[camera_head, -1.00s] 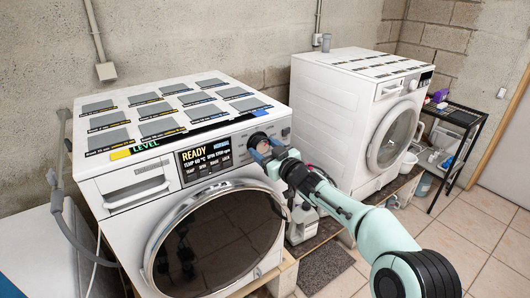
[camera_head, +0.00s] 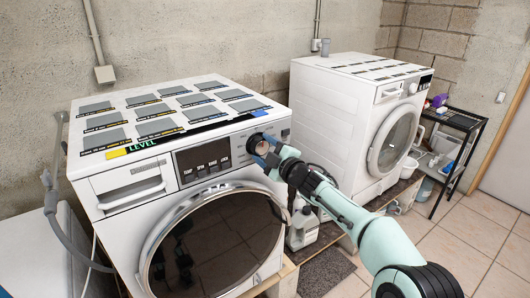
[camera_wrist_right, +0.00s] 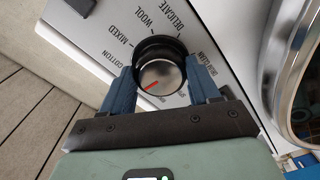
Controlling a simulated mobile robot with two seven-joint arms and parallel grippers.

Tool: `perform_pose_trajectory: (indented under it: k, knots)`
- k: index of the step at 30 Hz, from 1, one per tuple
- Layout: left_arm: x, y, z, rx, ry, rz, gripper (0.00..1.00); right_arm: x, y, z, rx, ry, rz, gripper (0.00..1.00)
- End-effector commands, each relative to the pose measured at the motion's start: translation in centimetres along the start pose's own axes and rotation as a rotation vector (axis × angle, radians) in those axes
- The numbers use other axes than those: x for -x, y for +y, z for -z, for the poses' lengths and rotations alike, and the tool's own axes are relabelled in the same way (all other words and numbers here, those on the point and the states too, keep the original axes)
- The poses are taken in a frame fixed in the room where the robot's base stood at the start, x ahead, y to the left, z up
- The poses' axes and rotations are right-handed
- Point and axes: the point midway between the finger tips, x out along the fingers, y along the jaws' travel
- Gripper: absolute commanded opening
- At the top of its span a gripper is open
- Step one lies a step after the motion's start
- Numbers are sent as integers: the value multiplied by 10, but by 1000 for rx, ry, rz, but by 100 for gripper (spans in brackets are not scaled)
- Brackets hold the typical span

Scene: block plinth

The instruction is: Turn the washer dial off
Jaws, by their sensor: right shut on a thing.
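The washer (camera_head: 100,190) stands at the left with a round dark door. Its dial (camera_head: 253,142) is at the upper right of its front panel. The right wrist view shows the dial (camera_wrist_right: 160,76) as a silver knob with a dark collar and a red mark pointing to the lower left in that picture. My right gripper (camera_head: 265,149) is shut on the dial, one blue finger on each side. The washer's display (camera_head: 203,158) is dark, with only button labels showing. My left gripper is not in view.
A second white machine (camera_head: 340,110) stands to the right. A black rack (camera_head: 455,125) is near the far wall. A white bottle (camera_head: 302,228) stands between the machines below my right arm. Flat grey panels (camera_head: 155,109) cover the washer's top. The tiled floor at the right is open.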

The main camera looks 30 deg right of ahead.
Motion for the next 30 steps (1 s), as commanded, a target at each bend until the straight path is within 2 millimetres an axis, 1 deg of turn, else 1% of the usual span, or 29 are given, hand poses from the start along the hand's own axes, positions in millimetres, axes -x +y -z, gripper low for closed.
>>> perform_pose_trajectory:
  k: [9, 21, 22, 23, 24, 30]
  knots:
    - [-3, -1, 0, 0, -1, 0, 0, 0, 0, -1, 73, -2, 1, 30]
    - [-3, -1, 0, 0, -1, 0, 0, 0, 0, -1, 77, -3, 1, 30]
    - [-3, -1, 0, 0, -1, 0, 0, 0, 0, -1, 77, -3, 1, 64]
    - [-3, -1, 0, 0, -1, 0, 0, 0, 0, -1, 77, -3, 1, 74]
    - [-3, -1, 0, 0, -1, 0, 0, 0, 0, -1, 77, -2, 1, 86]
    - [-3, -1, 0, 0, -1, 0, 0, 0, 0, -1, 77, -2, 1, 86]
